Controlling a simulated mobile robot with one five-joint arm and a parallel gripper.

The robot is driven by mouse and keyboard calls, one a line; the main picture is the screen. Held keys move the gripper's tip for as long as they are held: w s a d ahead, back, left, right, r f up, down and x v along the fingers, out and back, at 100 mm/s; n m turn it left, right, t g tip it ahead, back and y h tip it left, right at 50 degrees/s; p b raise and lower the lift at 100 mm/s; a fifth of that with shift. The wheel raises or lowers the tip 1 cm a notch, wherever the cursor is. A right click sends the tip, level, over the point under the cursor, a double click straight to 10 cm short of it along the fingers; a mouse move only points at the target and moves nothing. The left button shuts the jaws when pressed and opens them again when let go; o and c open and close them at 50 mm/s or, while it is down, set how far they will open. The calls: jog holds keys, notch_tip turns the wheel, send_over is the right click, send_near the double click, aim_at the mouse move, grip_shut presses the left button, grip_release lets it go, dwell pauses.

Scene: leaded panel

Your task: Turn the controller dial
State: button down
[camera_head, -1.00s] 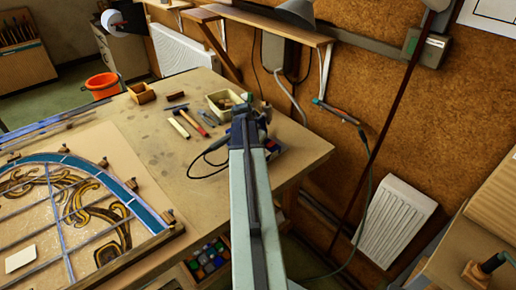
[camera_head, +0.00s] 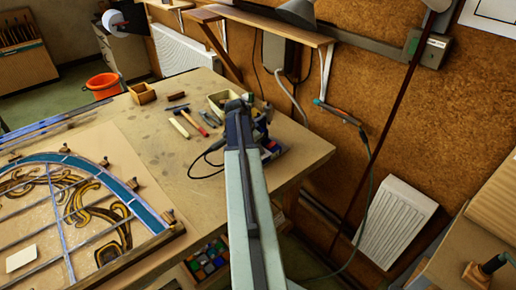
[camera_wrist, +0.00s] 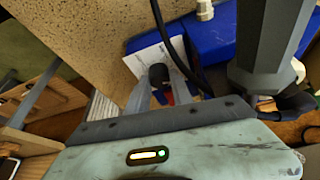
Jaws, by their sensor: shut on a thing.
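The blue controller (camera_head: 272,148) sits near the right edge of the workbench in the head view, partly hidden by my arm. Its blue body (camera_wrist: 205,35) also shows at the top of the wrist view, with a white paper beside it. A dark round dial (camera_wrist: 158,74) shows between my grey fingers in the wrist view. My gripper (camera_wrist: 160,88) is shut on this dial. In the head view my own arm hides the fingertips and the dial. The dial's markings cannot be read.
The workbench (camera_head: 215,160) carries a hammer (camera_head: 207,118), a small tray (camera_head: 222,100) and a wooden box (camera_head: 142,93). The leaded panel (camera_head: 65,215) lies at the left. A dark cable (camera_head: 205,172) runs left of the controller. A large grey cylindrical part (camera_wrist: 265,45) fills the wrist view's upper right.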

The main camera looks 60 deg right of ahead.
jog(key=c, duration=1.1)
grip_release()
jog(key=p+v, duration=0.7)
jog(key=v, duration=0.1)
jog(key=shift+d, duration=0.1)
jog(key=shift+f, duration=0.1)
